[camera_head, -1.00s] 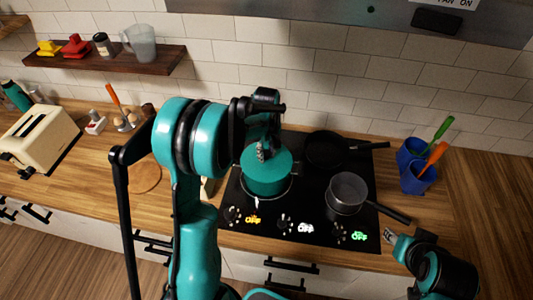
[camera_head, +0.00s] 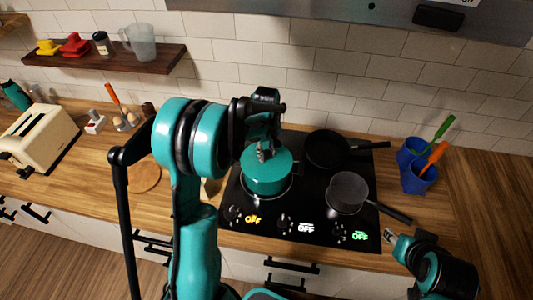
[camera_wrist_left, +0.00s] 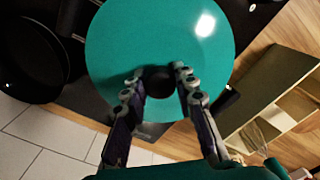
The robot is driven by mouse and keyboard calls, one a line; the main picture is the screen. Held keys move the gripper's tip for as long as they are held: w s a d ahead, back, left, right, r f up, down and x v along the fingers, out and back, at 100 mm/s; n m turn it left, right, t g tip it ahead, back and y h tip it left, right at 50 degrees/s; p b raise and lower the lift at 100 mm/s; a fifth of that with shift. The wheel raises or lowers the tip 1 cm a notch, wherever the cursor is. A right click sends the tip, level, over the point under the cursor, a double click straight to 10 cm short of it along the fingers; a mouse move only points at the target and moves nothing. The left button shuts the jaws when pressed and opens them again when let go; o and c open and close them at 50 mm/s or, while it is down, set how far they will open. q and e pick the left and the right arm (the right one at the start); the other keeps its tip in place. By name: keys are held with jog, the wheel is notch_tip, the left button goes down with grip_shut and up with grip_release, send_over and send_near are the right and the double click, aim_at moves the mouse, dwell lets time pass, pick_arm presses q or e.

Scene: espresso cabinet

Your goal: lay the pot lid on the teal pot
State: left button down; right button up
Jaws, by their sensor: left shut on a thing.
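The teal pot (camera_head: 268,187) stands on the left part of the black cooktop. The round teal pot lid (camera_head: 282,161) lies level over the pot's mouth, and I cannot tell whether it touches the rim all round. My left gripper (camera_head: 264,154) reaches down from above and is shut on the lid's black knob.
A black frying pan (camera_head: 325,148) and a grey saucepan (camera_head: 347,190) share the cooktop (camera_head: 310,212) to the right of the pot. Blue cups (camera_head: 419,180) with utensils stand further right. A toaster (camera_head: 40,137) and a round wooden board (camera_head: 144,177) are at the left.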

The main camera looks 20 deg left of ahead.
pick_arm(q)
jog(key=shift+f, duration=0.1)
dwell(0.3)
jog(key=c, duration=0.6)
grip_release()
jog(key=shift+r+p, duration=2.1)
jog(key=shift+r, duration=1.45)
